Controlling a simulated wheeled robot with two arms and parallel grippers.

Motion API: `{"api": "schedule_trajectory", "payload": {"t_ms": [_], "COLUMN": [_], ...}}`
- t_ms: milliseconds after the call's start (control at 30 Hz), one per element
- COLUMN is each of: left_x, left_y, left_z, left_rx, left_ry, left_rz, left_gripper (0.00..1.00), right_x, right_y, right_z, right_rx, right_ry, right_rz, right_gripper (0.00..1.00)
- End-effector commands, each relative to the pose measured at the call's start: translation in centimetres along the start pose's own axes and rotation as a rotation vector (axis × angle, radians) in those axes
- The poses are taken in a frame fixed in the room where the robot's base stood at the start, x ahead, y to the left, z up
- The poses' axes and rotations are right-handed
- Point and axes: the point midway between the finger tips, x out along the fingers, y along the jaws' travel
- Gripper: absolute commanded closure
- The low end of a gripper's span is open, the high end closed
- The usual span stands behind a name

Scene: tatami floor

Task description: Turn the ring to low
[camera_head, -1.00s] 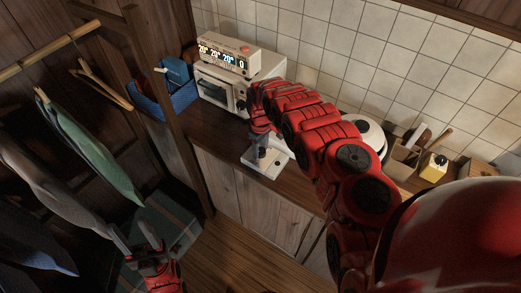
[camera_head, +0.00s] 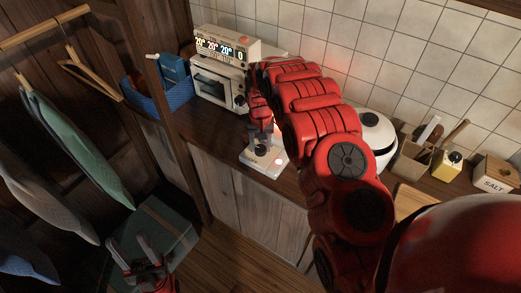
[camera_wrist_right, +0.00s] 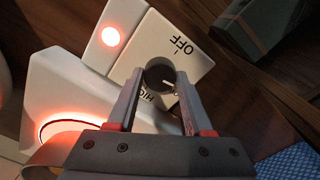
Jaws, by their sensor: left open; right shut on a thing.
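The dark ring (camera_wrist_right: 158,72) stands on a white control plate (camera_wrist_right: 205,68) printed OFF, with HIGH partly covered. A short white mark shows inside the ring, toward the lower right, near a mostly hidden label. My right gripper (camera_wrist_right: 158,82) is shut on the ring, one finger on each side. In the head view, the white device (camera_head: 250,158) stands on the counter under my right gripper (camera_head: 260,135). A round lamp (camera_wrist_right: 110,36) beside the plate glows red. My left gripper (camera_head: 138,252) is open and empty at the lower left, away from the device.
A white toaster oven (camera_head: 217,88) with a display box (camera_head: 226,45) on it and a blue basket (camera_head: 172,98) stand behind left. A rice cooker (camera_head: 378,135), utensil holder (camera_head: 412,158) and salt box (camera_head: 494,173) stand right. Clothes hang left.

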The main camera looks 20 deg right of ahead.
Motion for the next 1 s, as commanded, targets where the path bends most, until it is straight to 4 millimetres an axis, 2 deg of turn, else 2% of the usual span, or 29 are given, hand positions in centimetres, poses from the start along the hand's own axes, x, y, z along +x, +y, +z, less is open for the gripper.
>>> {"api": "schedule_trajectory", "payload": {"t_ms": [100,400,900,933,1000], "left_x": [-0.77,-1.29,-1.32,-1.32,-1.32], "left_y": [0.04,0.06,0.07,0.06,0.06], "left_z": [0.12,0.22,0.22,0.22,0.22], "left_rx": [0.0,0.0,0.0,0.0,0.0], "left_ry": [0.0,0.0,0.0,0.0,0.0], "left_rz": [0.0,0.0,0.0,0.0,0.0], "left_gripper": [0.47,0.47,0.47,0.47,0.47], "right_x": [0.32,0.14,0.09,0.09,0.08], "right_y": [-0.05,-0.01,0.0,0.0,0.0], "right_z": [0.14,0.15,0.16,0.16,0.15], "right_rx": [0.063,0.158,0.172,0.172,0.172], "right_ry": [-0.003,-0.004,-0.004,-0.004,-0.004], "right_rz": [0.001,0.001,0.002,0.002,0.002], "right_gripper": [1.0,1.0,1.0,0.44,0.31]}}
